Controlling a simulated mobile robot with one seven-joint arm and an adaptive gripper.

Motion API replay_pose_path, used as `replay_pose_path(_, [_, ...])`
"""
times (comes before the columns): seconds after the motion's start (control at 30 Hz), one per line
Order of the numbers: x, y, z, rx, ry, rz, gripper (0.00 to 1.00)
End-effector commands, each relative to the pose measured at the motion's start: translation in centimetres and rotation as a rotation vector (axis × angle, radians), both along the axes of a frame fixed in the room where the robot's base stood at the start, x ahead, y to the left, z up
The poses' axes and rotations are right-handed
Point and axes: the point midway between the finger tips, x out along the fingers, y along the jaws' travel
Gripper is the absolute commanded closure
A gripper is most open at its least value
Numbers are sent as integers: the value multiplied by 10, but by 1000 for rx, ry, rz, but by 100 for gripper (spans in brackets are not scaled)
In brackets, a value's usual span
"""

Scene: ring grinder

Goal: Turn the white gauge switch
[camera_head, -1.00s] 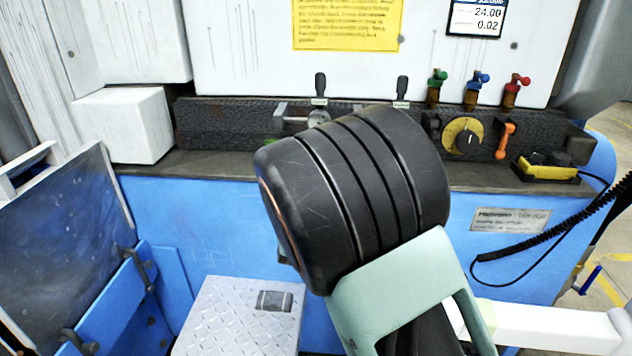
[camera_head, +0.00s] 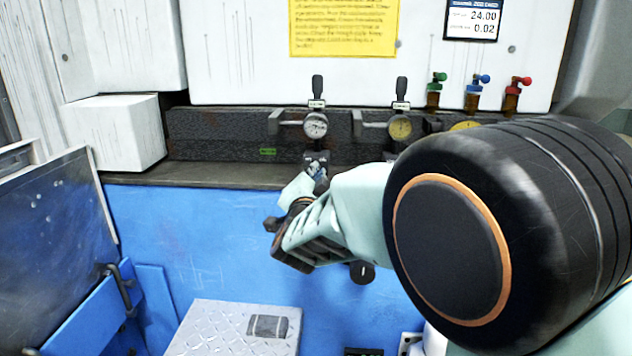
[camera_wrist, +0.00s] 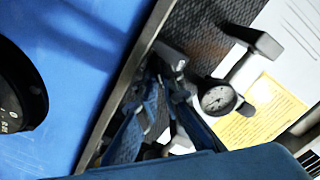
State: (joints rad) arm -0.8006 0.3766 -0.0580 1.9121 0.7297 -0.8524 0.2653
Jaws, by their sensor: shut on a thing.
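The white gauge (camera_head: 316,125) has a round white dial and stands on the dark ledge in the head view. It also shows in the wrist view (camera_wrist: 218,99). Just below the dial is a small dark-grey switch (camera_head: 315,157), which shows as a grey knob in the wrist view (camera_wrist: 171,56). My gripper (camera_head: 318,171) reaches up to this switch from below. In the wrist view its blue fingers (camera_wrist: 168,78) close around the lower end of the switch. The fingers partly hide the switch, so its turn angle is unclear.
A yellow-dial gauge (camera_head: 400,127) stands right of the white one. Green (camera_head: 436,90), blue (camera_head: 475,92) and red (camera_head: 515,94) valves are farther right. My arm covers the yellow knob's lower part. A metal step plate (camera_head: 235,330) lies below.

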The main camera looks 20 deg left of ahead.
Motion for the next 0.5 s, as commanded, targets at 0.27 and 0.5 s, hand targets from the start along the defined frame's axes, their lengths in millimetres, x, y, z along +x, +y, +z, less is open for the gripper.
replay_pose_path(0.27, [0,0,-1,28,9,1,100])
replay_pose_path(0.5, [0,1,-1,28,9,1,100])
